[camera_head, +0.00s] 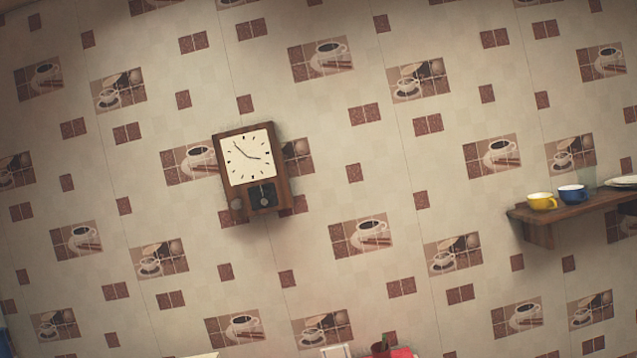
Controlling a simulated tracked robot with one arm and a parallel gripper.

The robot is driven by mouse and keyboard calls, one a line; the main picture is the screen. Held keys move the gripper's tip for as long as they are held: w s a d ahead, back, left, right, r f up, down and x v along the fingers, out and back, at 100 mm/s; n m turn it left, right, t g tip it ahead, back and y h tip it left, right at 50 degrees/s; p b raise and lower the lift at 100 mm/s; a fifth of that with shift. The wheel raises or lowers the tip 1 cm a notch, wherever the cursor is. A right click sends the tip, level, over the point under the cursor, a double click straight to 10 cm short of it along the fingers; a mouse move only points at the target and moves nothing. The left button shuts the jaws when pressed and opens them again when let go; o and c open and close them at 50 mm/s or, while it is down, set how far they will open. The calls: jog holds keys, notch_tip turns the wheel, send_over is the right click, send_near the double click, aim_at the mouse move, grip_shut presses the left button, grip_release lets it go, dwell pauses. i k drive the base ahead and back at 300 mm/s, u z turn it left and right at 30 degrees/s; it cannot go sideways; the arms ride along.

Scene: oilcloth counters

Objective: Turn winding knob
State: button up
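A wooden wall clock (283,165) with a square cream face hangs on the patterned wall, left of the middle of the view. It looks tilted, as does the whole picture. Below its face is a dark window with a small pendulum (264,194). A small round greyish-brown piece (237,204) shows at the lower left of the clock case; it may be the winding knob, but it is too small to be sure. My gripper is not in view.
A wooden shelf (540,236) at the right holds a yellow cup (542,201), a blue cup (572,194) and a white plate (622,181). Red and pale items (402,353) show at the bottom edge. The wall around the clock is free.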

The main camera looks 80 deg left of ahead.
aim_at(236, 204)
jog(key=u, duration=2.5)
jog(key=k, duration=0.75)
jog(key=u, duration=0.05)
jog(key=i, duration=0.75)
jog(key=z, duration=0.1)
